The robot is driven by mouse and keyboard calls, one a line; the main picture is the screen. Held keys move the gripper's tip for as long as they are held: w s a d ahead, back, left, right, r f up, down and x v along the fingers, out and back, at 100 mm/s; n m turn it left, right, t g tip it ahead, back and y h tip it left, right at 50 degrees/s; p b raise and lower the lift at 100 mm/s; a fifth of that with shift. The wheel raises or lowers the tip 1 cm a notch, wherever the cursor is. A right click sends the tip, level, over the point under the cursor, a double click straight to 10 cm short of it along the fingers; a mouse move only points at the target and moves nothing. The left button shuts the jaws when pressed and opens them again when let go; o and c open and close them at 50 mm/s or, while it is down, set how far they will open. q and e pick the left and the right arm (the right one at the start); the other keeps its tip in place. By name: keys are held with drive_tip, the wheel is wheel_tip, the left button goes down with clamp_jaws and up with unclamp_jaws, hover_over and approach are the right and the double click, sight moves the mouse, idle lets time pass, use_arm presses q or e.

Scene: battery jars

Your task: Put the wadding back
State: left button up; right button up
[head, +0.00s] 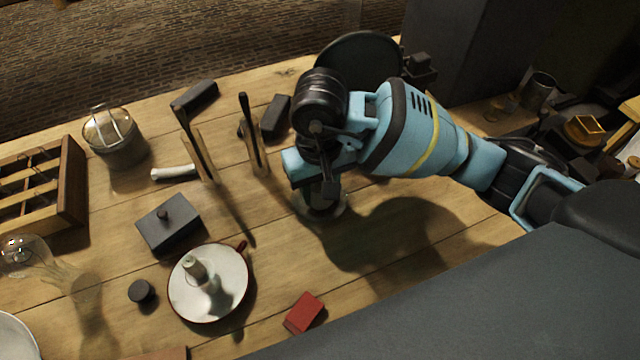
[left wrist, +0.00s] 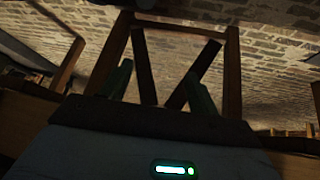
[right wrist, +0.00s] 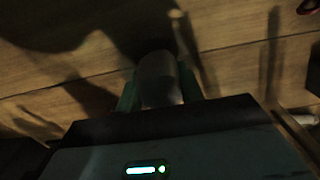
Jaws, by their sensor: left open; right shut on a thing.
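My right gripper (head: 325,188) points down over the middle of the table. In the right wrist view its fingers (right wrist: 160,85) are shut on a pale grey cylinder (right wrist: 160,75); I cannot tell whether this is the wadding or a jar. In the head view a clear, round glass-like thing (head: 334,213) shows just under the gripper, mostly hidden by it. A short white roll (head: 173,172) lies on the table to the left, possibly wadding. My left gripper (left wrist: 160,85) is open and empty, and out of the head view.
A lidded glass jar (head: 118,138) and a wooden compartment crate (head: 72,185) stand at left. A dark knobbed box (head: 170,226), a white dish (head: 234,290) holding a small bottle, and a red block (head: 304,313) are nearer. Upright dark strips (head: 250,130) stand left of the gripper.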

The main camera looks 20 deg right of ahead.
drive_tip(key=shift+f, duration=0.2)
drive_tip(key=o, duration=0.9)
drive_tip(key=shift+r, duration=0.1)
wheel_tip(320, 180, up, 12)
drive_tip(key=shift+r+p, duration=0.1)
drive_tip(key=shift+p, duration=0.3)
